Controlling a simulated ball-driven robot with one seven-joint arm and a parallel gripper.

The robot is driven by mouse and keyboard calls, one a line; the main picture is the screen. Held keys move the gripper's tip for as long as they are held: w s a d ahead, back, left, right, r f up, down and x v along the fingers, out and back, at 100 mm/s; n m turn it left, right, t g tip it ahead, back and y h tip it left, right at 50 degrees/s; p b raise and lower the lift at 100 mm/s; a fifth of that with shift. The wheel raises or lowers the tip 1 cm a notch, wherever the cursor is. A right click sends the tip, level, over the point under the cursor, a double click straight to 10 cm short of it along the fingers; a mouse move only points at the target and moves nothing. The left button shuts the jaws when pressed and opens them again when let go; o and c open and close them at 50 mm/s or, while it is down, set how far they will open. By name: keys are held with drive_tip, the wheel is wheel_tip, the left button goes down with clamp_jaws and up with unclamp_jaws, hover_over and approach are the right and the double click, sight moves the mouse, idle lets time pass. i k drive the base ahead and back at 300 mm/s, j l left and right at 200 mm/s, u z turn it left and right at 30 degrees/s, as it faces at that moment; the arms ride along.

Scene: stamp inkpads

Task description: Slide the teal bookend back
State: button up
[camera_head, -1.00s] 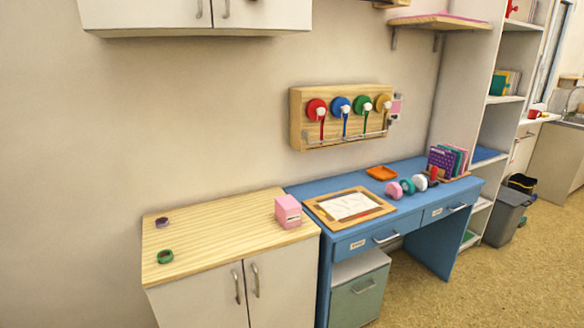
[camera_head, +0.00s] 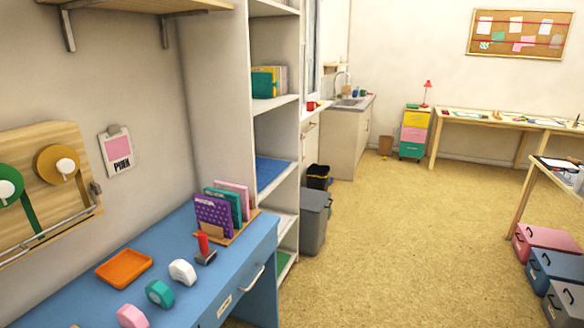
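A teal upright piece (camera_head: 263,83), which looks like the bookend, stands at the left front of a shelf in the tall white shelf unit. A few upright books (camera_head: 280,79) with yellowish and pale spines stand beside it on its right. The shelf board (camera_head: 272,102) under them has a free front edge. I cannot tell how close the teal piece is to that edge, or whether it touches the books. My gripper is not in view.
The blue desk (camera_head: 70,290) in front of the unit bears an orange tray (camera_head: 124,268), tape dispensers, a red-handled stamp (camera_head: 204,248) and a folder rack (camera_head: 228,235). The floor (camera_head: 400,240) beyond is open.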

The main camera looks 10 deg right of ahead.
sight(262, 85)
drive_tip(key=i+l+z, duration=0.15)
drive_tip(key=i+z, duration=0.2)
drive_tip(key=i, duration=0.35)
drive_tip(key=i+z, duration=0.4)
drive_tip(key=i, duration=0.3)
